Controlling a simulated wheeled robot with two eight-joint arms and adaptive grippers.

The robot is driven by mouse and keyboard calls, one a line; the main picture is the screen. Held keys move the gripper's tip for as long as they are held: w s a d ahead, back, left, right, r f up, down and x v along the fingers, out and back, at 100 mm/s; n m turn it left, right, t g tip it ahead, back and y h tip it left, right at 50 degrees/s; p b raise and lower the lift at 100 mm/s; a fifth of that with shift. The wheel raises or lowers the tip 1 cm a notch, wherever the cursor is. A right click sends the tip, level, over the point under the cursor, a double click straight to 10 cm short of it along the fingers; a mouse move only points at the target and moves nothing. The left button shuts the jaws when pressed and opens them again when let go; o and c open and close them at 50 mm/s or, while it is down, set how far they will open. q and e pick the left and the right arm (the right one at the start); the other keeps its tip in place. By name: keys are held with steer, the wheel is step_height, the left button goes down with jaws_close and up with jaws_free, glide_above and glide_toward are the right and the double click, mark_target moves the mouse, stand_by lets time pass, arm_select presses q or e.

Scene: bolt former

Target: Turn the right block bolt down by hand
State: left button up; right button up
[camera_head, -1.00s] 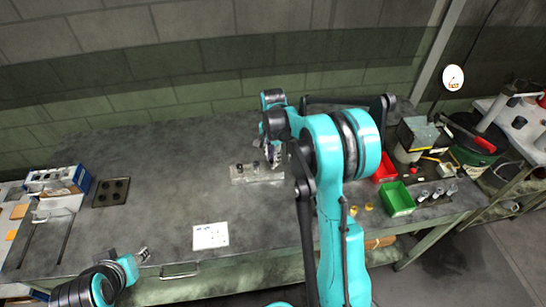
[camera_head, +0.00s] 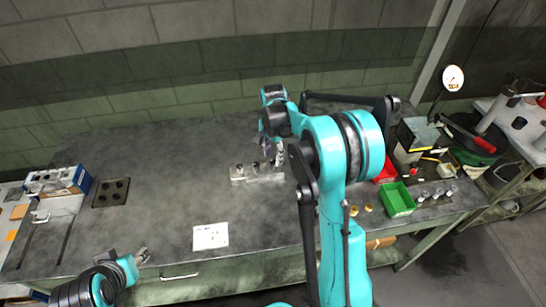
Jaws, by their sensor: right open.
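A grey metal block (camera_head: 243,181) lies on the bench. Small dark bolt heads (camera_head: 256,167) stand on its top; how far each is turned down is too small to tell. My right gripper (camera_head: 279,158) is open and points down at the right end of the block. Its fingertips are small and partly hidden by my arm, so I cannot tell whether they touch the right bolt. My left gripper (camera_head: 143,255) is at the front edge of the bench, away from the block; its jaws are too small to read.
A white sheet (camera_head: 210,237) lies in front of the block. A green bin (camera_head: 398,200) and a red bin (camera_head: 385,170) stand to the right, with several metal cylinders beside them. A dark plate with holes (camera_head: 111,192) and a blue-and-white box (camera_head: 58,181) are at left.

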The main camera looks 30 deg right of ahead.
mark_target(273, 161)
step_height(273, 161, up, 11)
steer(key=shift+f, duration=0.2)
